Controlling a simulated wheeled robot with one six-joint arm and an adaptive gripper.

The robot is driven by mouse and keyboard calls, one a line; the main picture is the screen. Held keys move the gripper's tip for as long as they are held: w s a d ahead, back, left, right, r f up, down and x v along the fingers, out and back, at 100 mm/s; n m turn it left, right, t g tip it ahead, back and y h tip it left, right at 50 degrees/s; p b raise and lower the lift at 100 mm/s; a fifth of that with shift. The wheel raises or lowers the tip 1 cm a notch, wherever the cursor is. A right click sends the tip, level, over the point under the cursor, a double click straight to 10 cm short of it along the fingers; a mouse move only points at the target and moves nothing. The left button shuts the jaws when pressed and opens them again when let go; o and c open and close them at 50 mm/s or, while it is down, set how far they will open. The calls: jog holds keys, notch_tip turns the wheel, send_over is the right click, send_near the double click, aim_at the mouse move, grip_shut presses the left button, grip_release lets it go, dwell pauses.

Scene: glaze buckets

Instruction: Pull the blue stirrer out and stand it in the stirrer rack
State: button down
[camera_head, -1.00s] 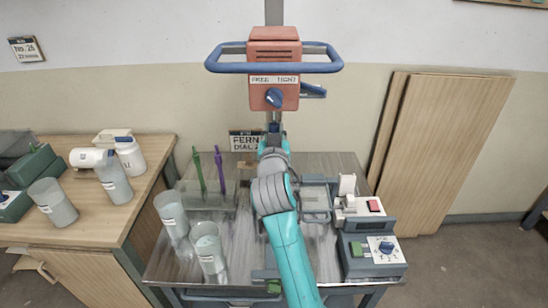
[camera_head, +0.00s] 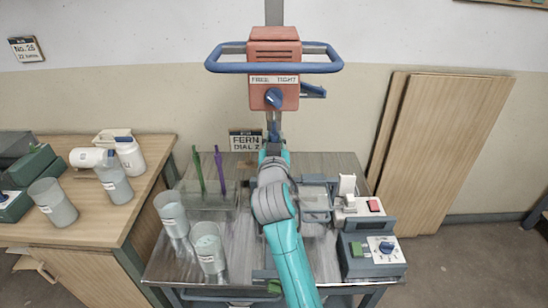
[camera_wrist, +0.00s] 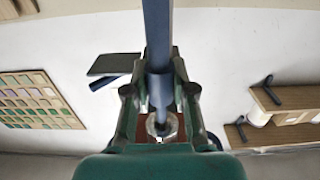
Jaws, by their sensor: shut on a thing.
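The blue stirrer (camera_wrist: 157,40) shows in the wrist view as a blue-grey shaft that runs up out of the frame. My gripper (camera_wrist: 159,88) is dark green and shut on this shaft, with one jaw on each side. In the head view my teal arm reaches up below the red mixer head (camera_head: 273,90) and hides the gripper and most of the stirrer. The stirrer rack (camera_head: 206,203) stands at the left back of the metal table, with a green stirrer (camera_head: 199,170) and a purple stirrer (camera_head: 219,168) upright in it.
Two glaze buckets, one (camera_head: 171,213) behind the other (camera_head: 208,246), stand in front of the rack. A dial box (camera_head: 372,250) and a white device (camera_head: 347,205) are at the right. The mixer's blue ring handle (camera_head: 225,67) spreads above my arm.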

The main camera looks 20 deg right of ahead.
jog(key=shift+f, duration=0.35)
jog(key=v, duration=1.1)
dwell(1.5)
jog(key=shift+r, duration=0.1)
